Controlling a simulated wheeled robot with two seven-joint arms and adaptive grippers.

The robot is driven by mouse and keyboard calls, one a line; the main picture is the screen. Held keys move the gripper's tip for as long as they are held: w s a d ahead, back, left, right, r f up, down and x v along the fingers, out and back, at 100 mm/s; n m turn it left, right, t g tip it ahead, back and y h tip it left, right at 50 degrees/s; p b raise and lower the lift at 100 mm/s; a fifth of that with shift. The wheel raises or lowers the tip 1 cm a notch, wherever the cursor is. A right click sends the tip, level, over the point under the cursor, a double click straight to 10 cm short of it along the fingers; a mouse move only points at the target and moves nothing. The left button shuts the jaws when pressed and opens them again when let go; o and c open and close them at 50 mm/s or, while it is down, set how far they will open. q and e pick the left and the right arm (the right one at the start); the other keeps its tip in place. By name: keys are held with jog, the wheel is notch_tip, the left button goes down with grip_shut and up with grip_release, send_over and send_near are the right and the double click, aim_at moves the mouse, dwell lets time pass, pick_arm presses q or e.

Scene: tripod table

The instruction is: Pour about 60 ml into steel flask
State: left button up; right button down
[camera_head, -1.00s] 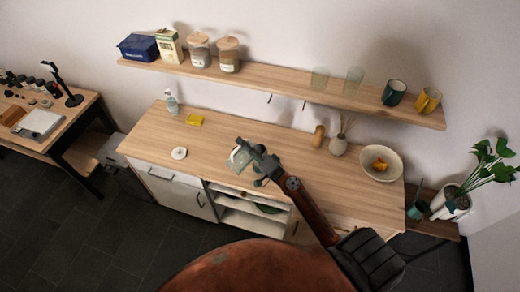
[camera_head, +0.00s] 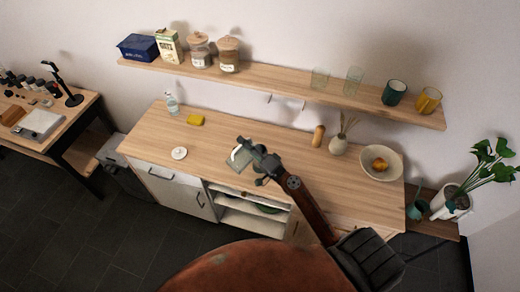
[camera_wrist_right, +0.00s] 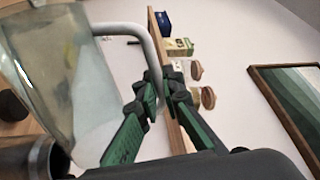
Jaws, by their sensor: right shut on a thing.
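My right gripper (camera_head: 250,153) is over the front part of the wooden counter. In the right wrist view its green fingers (camera_wrist_right: 152,100) are shut on the pale handle of a clear glass jug (camera_wrist_right: 60,60). The jug also shows in the head view (camera_head: 238,162), looking tilted. Its contents and level are hard to make out. A dark grey metal cylinder (camera_wrist_right: 36,158), apparently the steel flask, stands close by the jug's lower edge in the wrist view. I cannot tell whether they touch. In the head view the flask is not clearly seen near the gripper. My left gripper is out of view.
The counter (camera_head: 290,150) holds a clear bottle (camera_head: 172,105), a yellow sponge (camera_head: 195,119), a white round item (camera_head: 179,153), a vase (camera_head: 338,145) and a bowl (camera_head: 381,174). A shelf (camera_head: 270,83) with jars and cups hangs above. The counter's middle is mostly free.

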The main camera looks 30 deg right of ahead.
aim_at(234, 161)
jog(key=a+f+n+b, duration=0.2)
jog(key=n+b, duration=0.1)
jog(key=s+a+f+n+b, duration=0.1)
jog(key=f, duration=0.1)
jog(key=shift+a+g+y, duration=0.3)
jog(key=shift+a+y, duration=0.1)
jog(key=shift+a+f+n+b, duration=0.1)
jog(key=shift+a+n+b, duration=0.25)
jog(key=shift+n, duration=0.45)
jog(key=shift+a+r+n, duration=0.1)
jog(key=shift+r+n, duration=0.1)
jog(key=shift+n, duration=0.1)
jog(key=shift+a+n+g+y, duration=0.2)
jog(key=shift+n+g+y, duration=0.1)
jog(key=shift+n, duration=0.1)
jog(key=shift+s+a+f+n+b, duration=0.15)
jog(key=shift+f+n+b, duration=0.1)
jog(key=shift+f, duration=0.25)
jog(key=shift+w+a+f+n+b, duration=0.1)
jog(key=shift+a+f+n+b, duration=0.1)
jog(key=shift+f, duration=0.25)
jog(key=shift+s+f, duration=0.1)
